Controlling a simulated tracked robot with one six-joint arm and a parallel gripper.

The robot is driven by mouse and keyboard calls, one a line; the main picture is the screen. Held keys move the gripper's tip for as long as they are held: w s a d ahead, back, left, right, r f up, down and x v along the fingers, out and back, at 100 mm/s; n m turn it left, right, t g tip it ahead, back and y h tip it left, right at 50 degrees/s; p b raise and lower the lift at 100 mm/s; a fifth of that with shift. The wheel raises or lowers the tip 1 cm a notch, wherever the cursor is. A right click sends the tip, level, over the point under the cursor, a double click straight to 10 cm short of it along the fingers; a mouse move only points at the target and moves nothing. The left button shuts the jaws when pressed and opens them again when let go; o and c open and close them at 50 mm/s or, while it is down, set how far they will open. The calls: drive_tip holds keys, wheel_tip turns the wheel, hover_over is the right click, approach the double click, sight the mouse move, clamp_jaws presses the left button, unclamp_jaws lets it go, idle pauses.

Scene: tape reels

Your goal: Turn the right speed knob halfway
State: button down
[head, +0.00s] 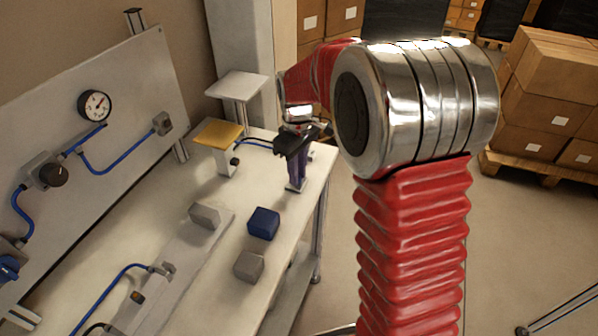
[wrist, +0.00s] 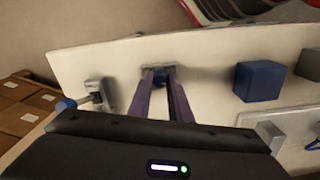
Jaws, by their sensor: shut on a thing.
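My gripper (head: 295,181) points down at the far right end of the white bench (head: 170,185). I take this to be the right speed knob, but no label shows. The fingers hide the knob's sides, so its angle cannot be read.
Left of my gripper stands a yellow-topped post (head: 219,133) with a black side knob. A blue block (head: 263,223) and grey blocks (head: 248,265) lie nearer on the bench. A white panel (head: 120,75) with a gauge (head: 95,105) and blue hoses stands behind the bench. Boxes (head: 545,105) stand right.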

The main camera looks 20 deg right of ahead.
drive_tip(key=shift+a+m, duration=0.1)
drive_tip(key=shift+m, duration=0.3)
idle(0.5)
drive_tip(key=m, duration=1.1)
drive_tip(key=shift+m, duration=0.4)
idle(0.4)
drive_tip(key=c, duration=1.6)
unclamp_jaws()
drive_tip(key=shift+c, duration=0.2)
drive_tip(key=shift+r, duration=0.15)
